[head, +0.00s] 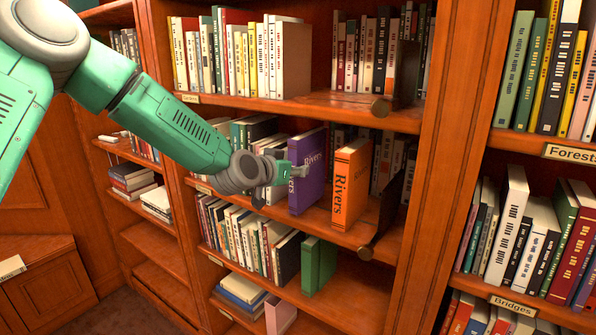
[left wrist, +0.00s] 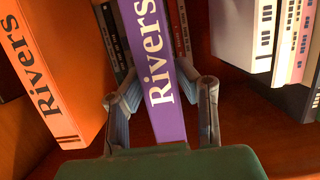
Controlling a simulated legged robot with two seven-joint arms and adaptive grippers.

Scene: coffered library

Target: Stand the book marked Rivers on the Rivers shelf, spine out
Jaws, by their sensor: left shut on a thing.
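A purple book (head: 309,169) marked Rivers stands upright on the middle shelf (head: 345,238) of the central bookcase, its lettered spine facing out. It also shows in the left wrist view (left wrist: 153,65), between my fingers. My left gripper (head: 290,173) is shut on this book at its spine; it shows in the left wrist view (left wrist: 163,105) too, with one finger on each side. An orange book (head: 351,186), also marked Rivers, stands to the right with a small gap; it is at the left in the wrist view (left wrist: 45,75). My right gripper is not in view.
A dark bookend (head: 381,225) stands right of the orange book. White and dark books (head: 272,248) fill the shelf below, beside green books (head: 318,265). Shelves labelled Forests (head: 571,153) and Bridges (head: 513,305) are at the right. Bare shelf shows in front of the Rivers books.

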